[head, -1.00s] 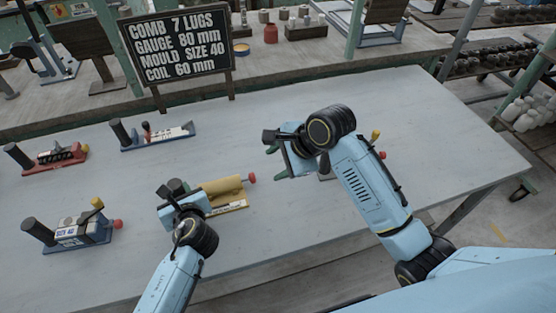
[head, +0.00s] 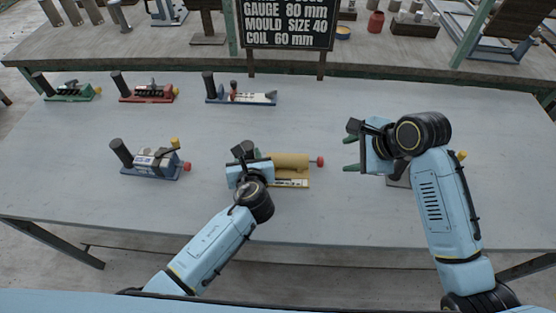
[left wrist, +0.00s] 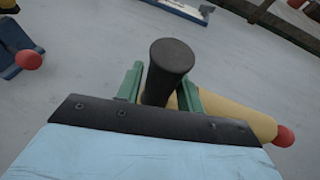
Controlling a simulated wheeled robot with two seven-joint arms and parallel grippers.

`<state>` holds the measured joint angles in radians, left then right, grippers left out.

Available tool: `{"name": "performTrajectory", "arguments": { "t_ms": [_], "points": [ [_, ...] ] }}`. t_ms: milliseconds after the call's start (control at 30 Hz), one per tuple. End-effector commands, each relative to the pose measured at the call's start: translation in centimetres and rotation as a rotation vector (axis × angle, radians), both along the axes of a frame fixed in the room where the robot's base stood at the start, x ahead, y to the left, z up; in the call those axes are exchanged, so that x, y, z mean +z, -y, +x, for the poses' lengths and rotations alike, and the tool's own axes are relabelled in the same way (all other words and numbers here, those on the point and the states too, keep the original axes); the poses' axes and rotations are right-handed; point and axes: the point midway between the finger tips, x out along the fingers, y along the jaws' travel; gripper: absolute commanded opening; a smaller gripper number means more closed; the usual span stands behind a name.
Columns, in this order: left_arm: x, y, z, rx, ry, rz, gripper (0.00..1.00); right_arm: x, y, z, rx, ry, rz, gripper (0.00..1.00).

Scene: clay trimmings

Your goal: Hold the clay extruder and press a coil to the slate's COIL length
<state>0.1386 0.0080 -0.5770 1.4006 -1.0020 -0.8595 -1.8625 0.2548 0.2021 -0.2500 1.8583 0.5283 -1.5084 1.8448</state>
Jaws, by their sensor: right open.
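The clay extruder (head: 290,162) has a yellow barrel, a red end knob at its right and a pale marked strip along the front. It lies on the grey table. My left gripper (left wrist: 160,95) has its green fingers either side of the extruder's upright black handle (left wrist: 170,62), close against it. In the head view my left gripper (head: 248,162) covers the extruder's left end. My right gripper (head: 352,152) is open and empty above the table, right of the extruder. The slate (head: 290,25) shows COIL 60 mm; its top is cut off. No coil is visible.
A blue-based tool (head: 152,163) marked with a size stands left of the extruder. Green (head: 70,92), red (head: 150,93) and white-blue (head: 242,96) tools stand along the back. Another tool (head: 398,181) is mostly hidden under my right arm. The front centre of the table is clear.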

Motion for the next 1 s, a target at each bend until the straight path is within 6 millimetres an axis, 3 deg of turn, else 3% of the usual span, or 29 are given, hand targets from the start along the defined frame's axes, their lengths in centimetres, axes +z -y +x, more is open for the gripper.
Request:
{"name": "performTrajectory", "arguments": {
  "t_ms": [133,533,1000],
  "points": [
    [0.2,0.0,0.1,-0.001,0.004,0.0,0.55,0.0,0.0,0.0,0.0,0.0,0.0,0.5],
    [0.7,0.3,-0.6,-0.003,0.009,-0.002,0.55,0.0,0.0,0.0,0.0,0.0,0.0,0.5],
    [3.9,2.2,-8.3,-0.003,0.007,-0.002,0.55,0.0,0.0,0.0,0.0,0.0,0.0,0.5]
  ]
}}
